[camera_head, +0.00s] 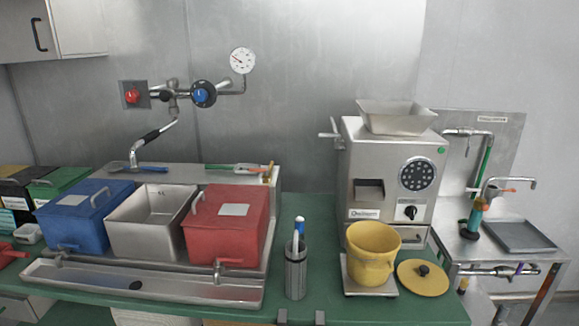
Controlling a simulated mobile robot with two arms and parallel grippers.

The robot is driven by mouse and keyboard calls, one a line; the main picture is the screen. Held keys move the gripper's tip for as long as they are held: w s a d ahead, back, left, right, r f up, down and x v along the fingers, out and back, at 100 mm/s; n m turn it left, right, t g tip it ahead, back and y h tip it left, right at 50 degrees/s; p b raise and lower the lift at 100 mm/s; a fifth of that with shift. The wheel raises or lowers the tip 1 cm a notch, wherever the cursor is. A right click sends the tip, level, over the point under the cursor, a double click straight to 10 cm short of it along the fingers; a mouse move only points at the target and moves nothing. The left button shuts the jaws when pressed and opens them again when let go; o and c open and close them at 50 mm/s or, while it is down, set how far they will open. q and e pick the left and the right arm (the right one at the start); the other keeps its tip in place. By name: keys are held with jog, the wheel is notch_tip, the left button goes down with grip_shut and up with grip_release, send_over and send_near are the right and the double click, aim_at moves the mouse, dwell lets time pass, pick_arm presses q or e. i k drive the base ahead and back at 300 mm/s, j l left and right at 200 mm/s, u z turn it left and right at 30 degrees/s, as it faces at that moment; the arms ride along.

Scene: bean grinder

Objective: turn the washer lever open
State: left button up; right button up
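A steel wash station (475,250) stands at the far right, with a curved spout (520,183) over a dark grey tray (519,236). A small orange-red handle (508,189) sits beside the spout. A horizontal pipe (492,271) with a purple handle (519,268) runs along the station's front. I cannot tell which of these handles is the washer lever, nor whether it is open.
A steel grinder (390,168) stands left of the station, with a yellow bucket (372,255) and a round yellow lid (422,278) in front. A pen cup (296,272) stands near red (228,230), steel (150,225) and blue (82,222) bins. Wall valves are behind.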

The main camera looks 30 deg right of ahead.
aim_at(328, 135)
jog(key=i+z, duration=0.1)
jog(key=z, duration=0.35)
jog(key=i+z, duration=0.1)
jog(key=z, duration=0.3)
jog(key=i+z, duration=0.1)
jog(key=z, duration=0.35)
